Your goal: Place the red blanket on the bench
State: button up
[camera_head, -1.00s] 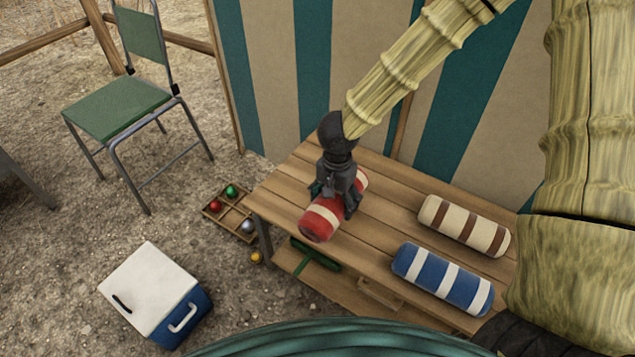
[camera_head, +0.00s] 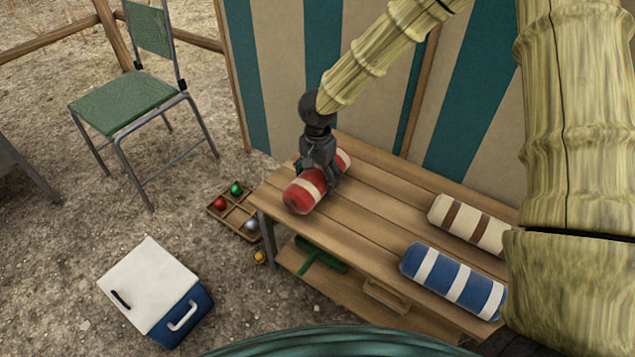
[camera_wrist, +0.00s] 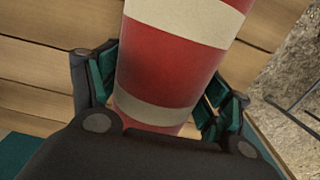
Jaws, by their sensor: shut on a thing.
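The red blanket (camera_head: 299,198) is a red roll with cream stripes. My gripper (camera_head: 322,182) is shut around its middle, over the left end of the wooden bench (camera_head: 360,215). In the wrist view the red blanket (camera_wrist: 165,70) lies between the two fingers of my gripper (camera_wrist: 160,100), with bench planks behind it. I cannot tell whether the roll touches the planks or hangs just above them. Part of the roll is hidden behind the fingers.
A blue-and-white roll (camera_head: 454,281) and a cream-and-brown roll (camera_head: 468,223) lie on the bench's right part. A striped wall (camera_head: 390,80) stands behind. A cooler (camera_head: 150,290), a green chair (camera_head: 125,102) and a tray of balls (camera_head: 215,205) are on the ground at left.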

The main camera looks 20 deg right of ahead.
aim_at(318, 169)
jog(key=shift+f, duration=0.65)
jog(key=shift+f, duration=0.1)
jog(key=o, duration=1.3)
notch_tip(318, 169, up, 12)
jog(key=p, duration=0.3)
jog(key=shift+p, duration=0.4)
